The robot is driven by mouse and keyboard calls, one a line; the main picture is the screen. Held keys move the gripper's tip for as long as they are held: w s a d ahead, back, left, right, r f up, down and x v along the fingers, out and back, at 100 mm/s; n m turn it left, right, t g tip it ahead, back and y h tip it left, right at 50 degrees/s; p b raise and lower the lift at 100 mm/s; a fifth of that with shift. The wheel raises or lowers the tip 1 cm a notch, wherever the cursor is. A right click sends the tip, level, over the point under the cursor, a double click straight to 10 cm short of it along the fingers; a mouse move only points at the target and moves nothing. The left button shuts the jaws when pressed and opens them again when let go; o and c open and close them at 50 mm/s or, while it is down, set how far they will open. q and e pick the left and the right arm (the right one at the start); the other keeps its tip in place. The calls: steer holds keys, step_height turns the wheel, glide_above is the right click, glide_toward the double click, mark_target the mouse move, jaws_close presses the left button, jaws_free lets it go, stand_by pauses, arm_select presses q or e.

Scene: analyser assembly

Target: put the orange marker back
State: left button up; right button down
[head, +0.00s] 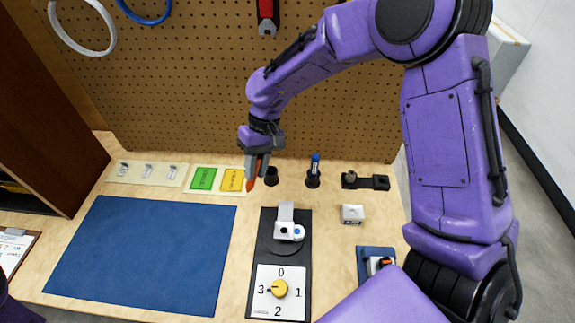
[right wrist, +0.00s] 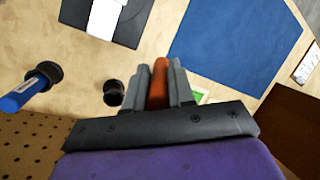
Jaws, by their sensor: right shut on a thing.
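My right gripper (head: 256,168) is shut on the orange marker (head: 251,181), which points down from the fingers above the table near the pegboard. In the right wrist view the orange marker (right wrist: 159,84) sits between the two grey fingers. An empty black round holder (head: 271,177) stands just right of the marker in the head view; it also shows in the right wrist view (right wrist: 114,92). The marker is beside the holder, apart from it. A second black holder (head: 313,180) has a blue marker (head: 315,163) upright in it. My left gripper is not in view.
Green (head: 203,179) and yellow (head: 234,180) cards lie left of the marker. A blue mat (head: 140,255) covers the left of the table. A black-based device with a yellow dial (head: 279,288) stands in front. The pegboard (head: 190,80) rises behind.

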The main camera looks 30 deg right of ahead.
steer(key=s+d+r+n+h+p, duration=0.3)
steer(key=s+d+r+n+h, duration=0.25)
steer(key=s+d, duration=0.35)
steer(key=shift+n+y, duration=0.25)
steer(key=shift+n, duration=0.1)
steer(key=w+f+p, duration=0.1)
steer(key=w+f, duration=0.3)
steer(key=w, duration=0.1)
steer(key=w+a+f+p, duration=0.1)
steer(key=w+f+p, duration=0.1)
steer(key=w+f, duration=0.2)
steer(key=w+f+p, duration=0.2)
steer(key=w+f, duration=0.3)
steer(key=w, duration=0.1)
steer(key=shift+w+a+f, duration=0.1)
steer(key=shift+w+a, duration=0.05)
steer(key=shift+a, duration=0.1)
steer(key=shift+f, duration=0.4)
steer(key=c, duration=1)
jaws_free()
steer(key=shift+o, duration=0.2)
steer(key=shift+r, duration=0.15)
